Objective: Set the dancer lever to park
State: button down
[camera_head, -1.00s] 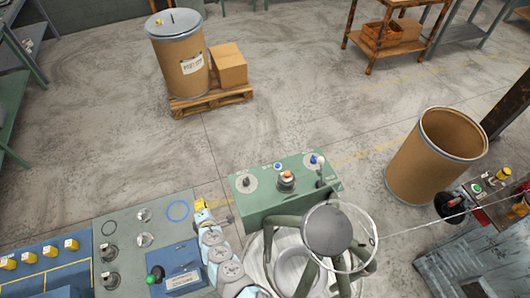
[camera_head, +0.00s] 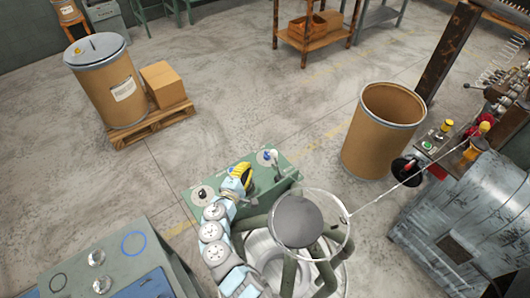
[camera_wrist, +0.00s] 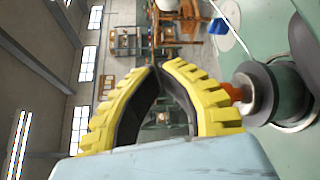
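The green control box (camera_head: 268,205) stands at the lower middle of the head view. A small upright lever with a pale knob (camera_head: 273,154) stands on a round plate near its back right corner, with a blue part beside it. I take this for the dancer lever; its setting cannot be read. An orange knob on a grey base (camera_wrist: 262,94) is close beside the right finger.
A black selector (camera_head: 202,193) is on the box's left. The grey reel top (camera_head: 296,222) with a clear ring stands in front of the box. A wire (camera_head: 385,190) runs from it to the machine at right. An open drum (camera_head: 375,145) stands behind right.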

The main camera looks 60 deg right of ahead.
aim_at(276, 163)
jog(key=shift+s+d+f+m+g, duration=0.2)
jog(key=shift+s+d+m, duration=0.1)
jog(key=shift+s+d, duration=0.15)
jog(key=shift+s+d+f+m+g, duration=0.1)
jog(key=shift+s+d+f+m, duration=0.05)
jog(key=shift+s+d+m, duration=0.2)
jog(key=d+f+b, duration=0.1)
jog(key=d+b, duration=0.1)
jog(key=d, duration=0.7)
jog(key=shift+w+d, duration=0.35)
jog(key=shift+d, duration=0.05)
